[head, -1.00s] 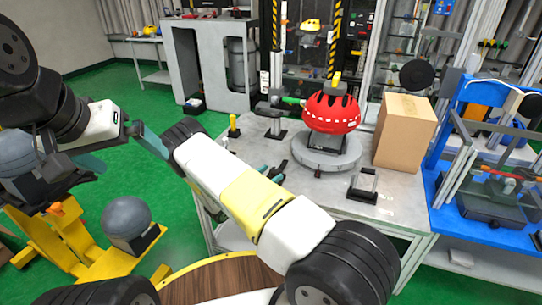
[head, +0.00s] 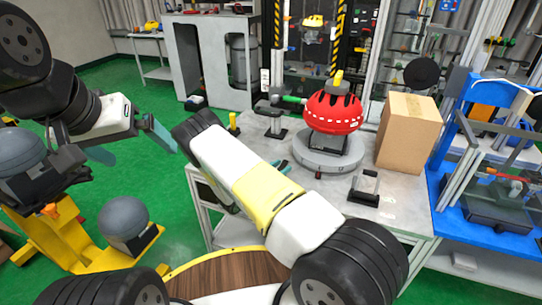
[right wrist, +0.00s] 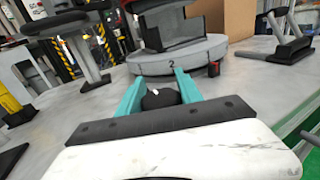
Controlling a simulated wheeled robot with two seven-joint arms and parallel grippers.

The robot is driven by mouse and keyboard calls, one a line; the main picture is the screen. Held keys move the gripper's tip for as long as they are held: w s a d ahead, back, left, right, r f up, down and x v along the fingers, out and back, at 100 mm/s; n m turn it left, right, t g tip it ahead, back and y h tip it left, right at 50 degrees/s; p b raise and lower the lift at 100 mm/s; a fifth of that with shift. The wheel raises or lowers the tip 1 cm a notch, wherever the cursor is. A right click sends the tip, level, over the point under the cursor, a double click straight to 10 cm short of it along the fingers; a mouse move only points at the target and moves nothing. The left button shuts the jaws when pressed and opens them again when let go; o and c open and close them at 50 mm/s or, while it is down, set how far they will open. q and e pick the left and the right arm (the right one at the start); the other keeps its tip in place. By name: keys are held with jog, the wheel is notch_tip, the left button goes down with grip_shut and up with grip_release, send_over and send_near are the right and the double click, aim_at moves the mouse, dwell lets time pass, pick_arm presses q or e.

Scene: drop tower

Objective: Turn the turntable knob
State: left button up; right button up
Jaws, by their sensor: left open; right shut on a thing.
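The turntable (head: 329,160) is a round grey disc on the grey table, with a red helmet (head: 333,108) on a dark stand on top of it. In the right wrist view the turntable (right wrist: 165,64) shows its front rim with a "2" mark. A black knob (right wrist: 160,99) is at its near side, between the teal fingers of my right gripper (right wrist: 160,86), which is shut on it. In the head view my right gripper (head: 283,165) is mostly hidden behind my own arm. My left gripper (head: 130,146) is open and empty, out over the green floor at the left.
A cardboard box (head: 408,134) stands right of the turntable. A small dark metal stand (head: 364,187) is on the table's front right. A post with a green-handled tool (head: 279,116) and a yellow cylinder (head: 233,123) stand to the left. A blue bench (head: 487,190) adjoins at right.

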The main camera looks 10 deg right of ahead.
jog(key=shift+n+t, duration=0.3)
jog(key=shift+t, duration=0.1)
jog(key=n+t+y, duration=0.2)
jog(key=a+n+t+y, duration=0.1)
jog(key=n+t+y, duration=0.1)
jog(key=y, duration=0.1)
jog(key=w+n+t+y, duration=0.1)
jog(key=n+t+y, duration=0.1)
jog(key=y, duration=0.1)
jog(key=shift+a, duration=0.15)
jog(key=n+y, duration=0.1)
jog(key=n+t+y, duration=0.1)
jog(key=y, duration=0.1)
jog(key=n+y, duration=0.1)
jog(key=y, duration=0.1)
jog(key=shift+w+a+f+n, duration=0.1)
jog(key=shift+a+n, duration=0.2)
jog(key=shift+a, duration=0.05)
jog(key=shift+a+n+y, duration=0.25)
jog(key=shift+n+y, duration=0.55)
jog(key=shift+y, duration=0.5)
jog(key=shift+a+n+y, duration=0.25)
jog(key=shift+n+y, duration=0.55)
jog(key=shift+y, duration=0.5)
jog(key=o, duration=1.4)
jog(key=shift+c, duration=0.2)
